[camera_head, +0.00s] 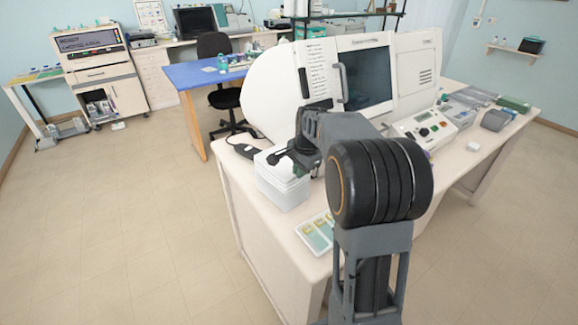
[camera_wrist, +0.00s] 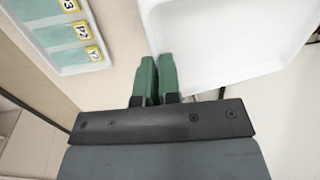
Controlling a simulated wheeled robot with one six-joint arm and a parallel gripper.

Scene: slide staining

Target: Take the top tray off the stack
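The stack of white trays (camera_head: 283,192) stands on the near left end of the white bench, beside the large white machine. My gripper (camera_head: 287,155) is over the top of the stack, partly hidden by my arm. In the wrist view the top tray (camera_wrist: 225,40) is an empty, shallow white tray with a raised rim. I cannot tell whether the tray is clear of those beneath.
A pale tray with green panels and yellow labels (camera_head: 318,235) lies on the bench in front of the stack; it also shows in the wrist view (camera_wrist: 68,35). A black handheld device (camera_head: 243,150) lies behind the stack. The white machine (camera_head: 325,80) rises close behind.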

